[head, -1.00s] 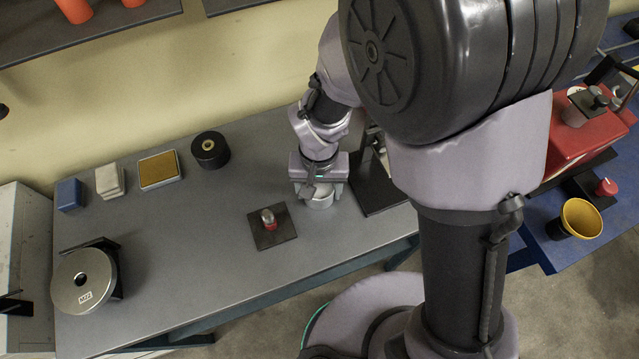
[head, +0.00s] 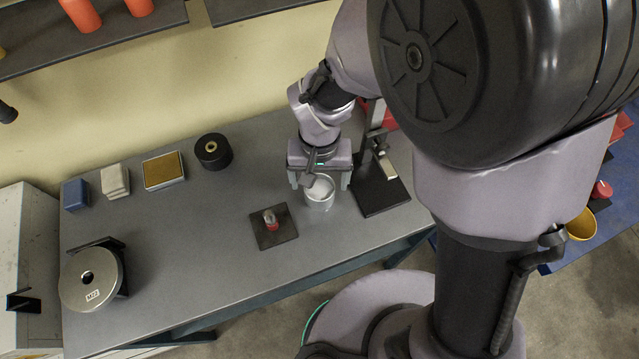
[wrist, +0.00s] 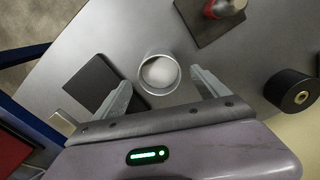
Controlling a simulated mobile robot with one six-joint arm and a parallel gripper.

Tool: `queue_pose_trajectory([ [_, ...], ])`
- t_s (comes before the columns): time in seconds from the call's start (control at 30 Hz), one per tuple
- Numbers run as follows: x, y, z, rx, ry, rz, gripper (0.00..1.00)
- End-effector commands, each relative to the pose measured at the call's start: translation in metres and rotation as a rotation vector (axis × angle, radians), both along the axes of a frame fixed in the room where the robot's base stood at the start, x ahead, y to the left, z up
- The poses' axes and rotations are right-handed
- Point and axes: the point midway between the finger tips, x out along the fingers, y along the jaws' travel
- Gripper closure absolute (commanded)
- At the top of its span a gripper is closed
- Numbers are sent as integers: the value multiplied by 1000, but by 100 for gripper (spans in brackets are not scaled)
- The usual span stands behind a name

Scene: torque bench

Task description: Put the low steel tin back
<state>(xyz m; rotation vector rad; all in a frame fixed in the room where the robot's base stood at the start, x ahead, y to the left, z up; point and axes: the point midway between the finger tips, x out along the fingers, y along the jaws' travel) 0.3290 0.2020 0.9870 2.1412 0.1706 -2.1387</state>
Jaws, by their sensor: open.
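The low steel tin (head: 319,194) is a round, open-topped silver can with something pale inside. It stands upright on the grey bench (head: 215,260), between a small dark square plate and the black base of a stand. My gripper (head: 320,183) is open and empty just behind the tin, toward the wall. In the wrist view the tin (wrist: 146,86) lies just ahead of and between the two spread fingertips (wrist: 160,80). I see no finger clearly touching it.
The dark plate (head: 285,239) holds a small red-and-silver piece (head: 270,221). The stand (head: 385,195) is close on the right. A black roll (head: 212,151), yellow-topped box (head: 163,170), white block and blue block line the back. A steel disc (head: 90,279) sits front left.

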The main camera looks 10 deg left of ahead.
Motion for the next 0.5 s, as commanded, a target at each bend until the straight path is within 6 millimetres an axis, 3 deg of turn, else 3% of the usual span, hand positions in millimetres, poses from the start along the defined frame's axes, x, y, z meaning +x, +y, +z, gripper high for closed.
queue_pose_trajectory([
  [0.03,1,0,20,3,-4,-1,16],
  [0.2,0,0,57,1,-1,0,16],
  [0.5,1,-5,77,11,-9,-16,16],
])
